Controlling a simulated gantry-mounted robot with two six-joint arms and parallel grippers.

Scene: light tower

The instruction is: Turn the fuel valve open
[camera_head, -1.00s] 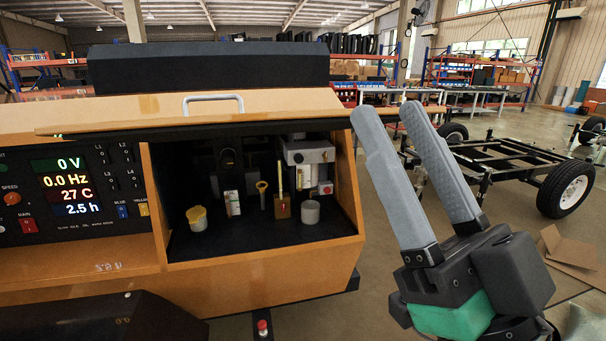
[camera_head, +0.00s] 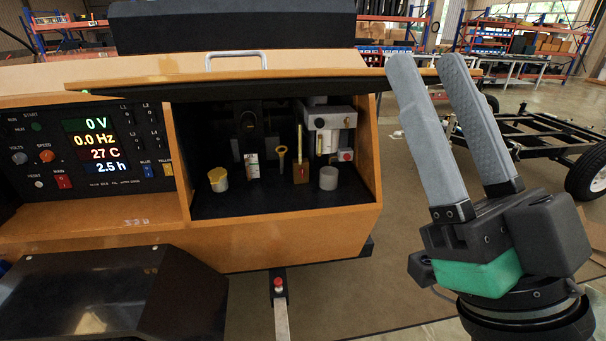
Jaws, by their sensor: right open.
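The light tower's open compartment (camera_head: 230,206) holds several small fittings. Among them is a small red-brown block with an upright yellow lever (camera_head: 299,140), which may be the fuel valve; I cannot tell for sure. My right gripper (camera_head: 427,66) is open and empty, its two grey fingers pointing up and standing apart. It is to the right of the compartment in the picture, clear of the fittings. My left gripper is not in view.
A yellow-capped white jar (camera_head: 218,179), a yellow-topped stick (camera_head: 282,160) and a grey cylinder (camera_head: 328,178) stand around the lever. A raised lid (camera_head: 270,78) overhangs the compartment. The control panel (camera_head: 90,150) is left of it. A black fender (camera_head: 80,290) juts out lower left.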

